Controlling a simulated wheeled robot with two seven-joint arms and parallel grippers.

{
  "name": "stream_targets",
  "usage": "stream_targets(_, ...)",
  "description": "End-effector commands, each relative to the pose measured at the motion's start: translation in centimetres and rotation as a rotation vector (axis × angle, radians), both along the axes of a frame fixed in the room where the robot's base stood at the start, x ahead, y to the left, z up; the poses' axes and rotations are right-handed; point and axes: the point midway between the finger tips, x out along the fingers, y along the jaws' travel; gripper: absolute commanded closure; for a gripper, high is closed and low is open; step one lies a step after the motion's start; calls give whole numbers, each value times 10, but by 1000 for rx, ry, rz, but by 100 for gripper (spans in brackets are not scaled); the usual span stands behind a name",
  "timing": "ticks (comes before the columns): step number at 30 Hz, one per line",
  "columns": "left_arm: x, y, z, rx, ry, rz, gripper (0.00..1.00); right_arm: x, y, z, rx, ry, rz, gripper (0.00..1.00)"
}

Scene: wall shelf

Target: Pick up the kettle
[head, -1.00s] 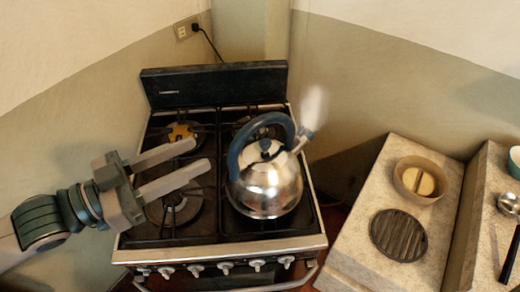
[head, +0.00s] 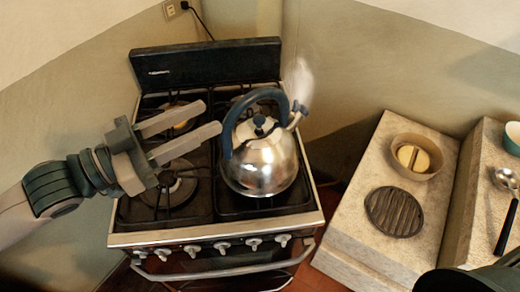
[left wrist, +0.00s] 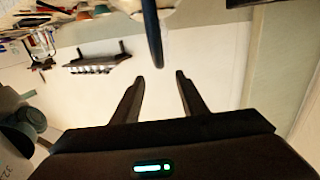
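The shiny metal kettle (head: 262,165) stands upright on the right front of the stove, with its spout to the upper right and steam rising. Its dark blue arched handle (head: 258,94) stands over the lid. My left gripper (head: 212,116) is open and empty, just left of the handle, with both fingers pointing towards it. In the left wrist view, the open gripper (left wrist: 159,77) has the dark blue handle (left wrist: 152,30) ahead of the gap between its fingertips. The kettle's body is mostly out of that view. My right gripper cannot be made out.
The black stove (head: 228,245) has pan grates and a raised back panel (head: 206,62). To the right, a stone counter (head: 345,225) carries a tan bowl (head: 433,168) and a round dark grill (head: 393,212). A ladle (head: 504,229) lies farther right.

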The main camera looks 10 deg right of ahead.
Motion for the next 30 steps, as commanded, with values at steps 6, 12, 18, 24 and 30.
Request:
stream_targets(6, 11, -29, 4, -2, 1, -2, 61, 0, 1, 13, 0, 0, 0, 80)
stream_targets(12, 22, -56, 4, 0, 1, -2, 61, 0, 1, 24, 1, 0, -1, 80)
stream_targets(18, 30, -73, 2, 0, 0, 0, 61, 0, 0, 30, 0, 0, -1, 80)
stream_targets(24, 31, -76, 0, 1, -1, 0, 61, 0, 0, 30, 1, 0, 0, 80)
stream_targets(30, 31, -76, 0, 1, -1, 0, 61, 0, 0, 30, 0, -1, 0, 80)
